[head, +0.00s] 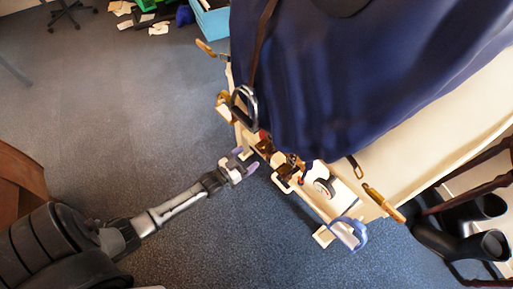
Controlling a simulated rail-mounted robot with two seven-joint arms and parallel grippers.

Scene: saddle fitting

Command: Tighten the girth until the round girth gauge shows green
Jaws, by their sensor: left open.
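A dark blue saddle cloth (370,60) drapes over a cream stand (440,140). A round gauge (323,187) with a pale face and dark rim sits on the stand's lower edge; its reading is too small to tell. Brown strap pieces (285,165) with buckles, perhaps the girth, lie left of the gauge, partly under the cloth. My left gripper (246,160) has purple fingertips; it is open and empty, just left of the straps and apart from the gauge.
A grey metal loop (244,107) hangs at the stand's left end, and a blue loop (350,232) sticks out at its lower end. Black boots (460,245) stand at the lower right. Brown furniture (20,185) is at the left edge. The blue-grey floor (130,110) between is clear.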

